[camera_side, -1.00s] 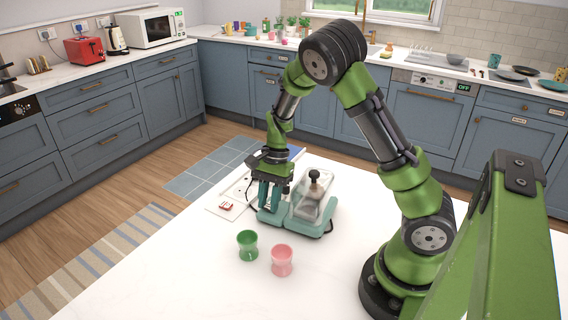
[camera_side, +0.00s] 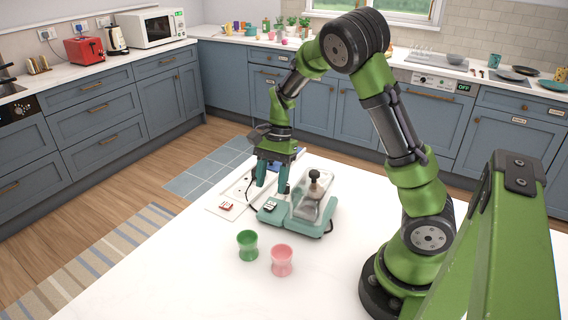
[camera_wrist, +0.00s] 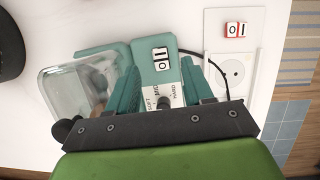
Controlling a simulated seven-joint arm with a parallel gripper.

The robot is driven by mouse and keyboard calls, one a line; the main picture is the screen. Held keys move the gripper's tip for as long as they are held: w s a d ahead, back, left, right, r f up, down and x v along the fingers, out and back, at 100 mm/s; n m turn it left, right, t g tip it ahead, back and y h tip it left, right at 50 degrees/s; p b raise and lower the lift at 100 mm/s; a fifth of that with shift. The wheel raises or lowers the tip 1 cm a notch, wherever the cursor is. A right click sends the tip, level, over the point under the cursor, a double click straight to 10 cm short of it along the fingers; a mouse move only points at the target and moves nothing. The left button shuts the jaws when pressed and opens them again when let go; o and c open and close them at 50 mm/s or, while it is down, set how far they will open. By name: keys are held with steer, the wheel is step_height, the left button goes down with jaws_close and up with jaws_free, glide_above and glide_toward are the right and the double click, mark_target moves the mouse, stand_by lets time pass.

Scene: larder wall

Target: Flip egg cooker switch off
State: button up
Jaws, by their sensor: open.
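The egg cooker is a teal appliance (camera_side: 285,219) with a clear lid (camera_side: 318,196) and a dark knob on top, standing on the white table. Its black-and-white rocker switch (camera_side: 270,206) sits on the teal side part and also shows in the wrist view (camera_wrist: 161,59), marked with O and I. A dial plate reading soft, mid and hard (camera_wrist: 163,98) lies below the switch in the wrist view. My gripper (camera_side: 272,188) is open, its teal fingers spread above and behind the switch, apart from it. Which way the rocker is tilted is hard to tell.
A red-and-white switch (camera_side: 226,206) and a socket (camera_wrist: 236,72) sit on a white plate beside the cooker, with a black cord at the socket. A green cup (camera_side: 247,245) and a pink cup (camera_side: 282,260) stand in front. The table's near part is clear.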

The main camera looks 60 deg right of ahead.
steer(key=v, duration=1.1)
steer(key=shift+r, duration=0.2)
steer(key=shift+d, duration=0.1)
steer(key=s+a+r+n+t+h, duration=0.1)
steer(key=s+a+r+n+t, duration=0.1)
steer(key=s+a+n, duration=0.4)
steer(key=s+a+r+n+t, duration=0.3)
steer(key=s+a+n+t, duration=0.2)
steer(key=a, duration=0.3)
steer(key=shift+s+a+n+t+h, duration=0.3)
steer(key=shift+s+n+h, duration=0.1)
steer(key=shift+s+n, duration=0.5)
